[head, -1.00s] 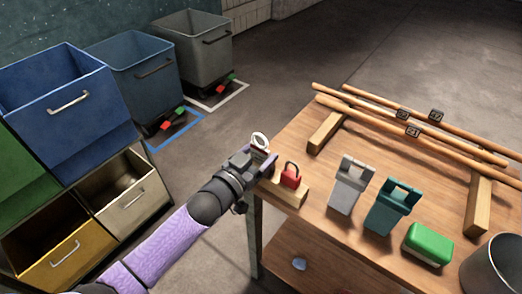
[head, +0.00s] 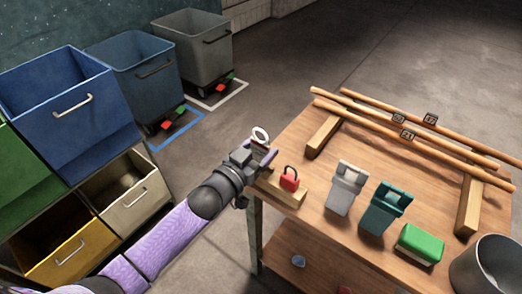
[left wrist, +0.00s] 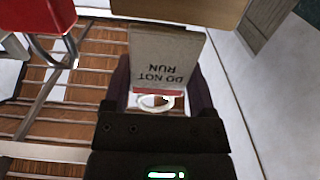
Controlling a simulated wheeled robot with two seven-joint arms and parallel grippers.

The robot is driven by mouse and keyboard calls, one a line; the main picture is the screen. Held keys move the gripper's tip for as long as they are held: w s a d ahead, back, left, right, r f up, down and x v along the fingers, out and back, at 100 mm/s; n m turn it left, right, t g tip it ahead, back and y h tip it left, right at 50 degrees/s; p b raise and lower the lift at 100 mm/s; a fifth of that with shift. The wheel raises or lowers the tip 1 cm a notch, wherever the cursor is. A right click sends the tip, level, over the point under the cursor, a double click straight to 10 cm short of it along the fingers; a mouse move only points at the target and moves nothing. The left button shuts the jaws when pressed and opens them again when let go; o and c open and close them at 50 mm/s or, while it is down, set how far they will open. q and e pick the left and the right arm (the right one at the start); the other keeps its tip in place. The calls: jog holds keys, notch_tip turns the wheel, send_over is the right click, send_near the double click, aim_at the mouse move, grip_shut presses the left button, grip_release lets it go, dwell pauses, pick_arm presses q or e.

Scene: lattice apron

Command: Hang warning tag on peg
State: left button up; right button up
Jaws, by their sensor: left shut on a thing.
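The warning tag (left wrist: 163,60) is white with a red band, and its words "DO NOT RUN" appear upside down in the left wrist view. Its white ring (left wrist: 155,102) lies between the fingers of my left gripper (left wrist: 157,88), which is shut on the tag. In the head view the ring (head: 260,134) stands above my left gripper (head: 260,155), at the table's left corner. A wooden block (head: 284,196) with a red padlock (head: 289,180) is just right of the gripper. I cannot make out a peg. My right gripper is not in view.
The wooden table (head: 330,165) carries a grey clip (head: 346,187), a teal clip (head: 385,208), a green block (head: 420,243), a grey pot (head: 488,266) and long poles (head: 420,143) on supports. Bins (head: 75,105) stand at the left.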

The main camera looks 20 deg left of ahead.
pick_arm(q)
jog(key=shift+r+p, duration=0.4)
jog(key=shift+r, duration=0.2)
jog(key=p+v, duration=0.4)
jog(key=v, duration=0.4)
